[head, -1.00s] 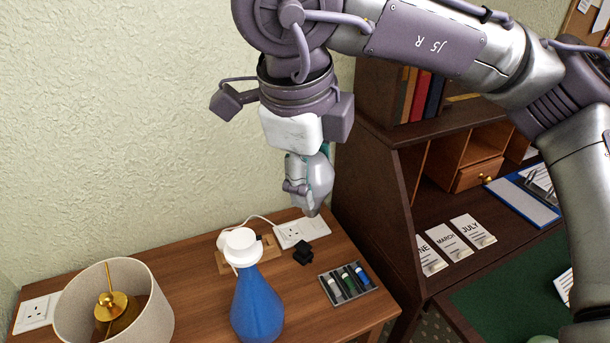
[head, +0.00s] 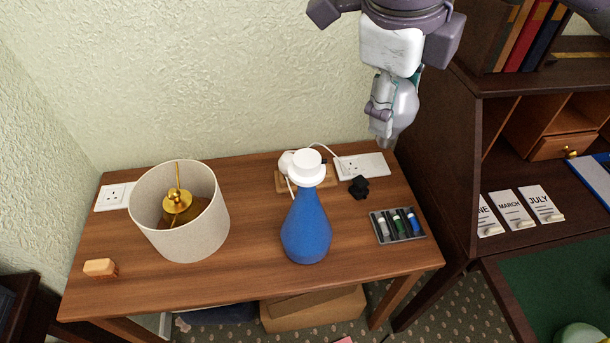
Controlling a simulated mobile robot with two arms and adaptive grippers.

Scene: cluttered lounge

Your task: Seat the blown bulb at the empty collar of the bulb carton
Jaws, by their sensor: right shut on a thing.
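My right gripper (head: 385,112) comes down from the top of the head view, over the right back part of the wooden side table. It is shut on a grey, glassy bulb (head: 405,104), which hangs with its narrow end downward. The bulb is in the air, apart from the table, and the gripper hides part of it. I cannot make out a bulb carton or an empty collar in this view. My left gripper is not in view.
On the wooden table (head: 252,255) stand a lamp with an open cream shade (head: 200,225), a blue bottle-shaped lamp base (head: 306,230) with a white top, and a battery tray (head: 398,226). A wall socket (head: 362,167) lies behind. A dark desk (head: 465,215) stands right.

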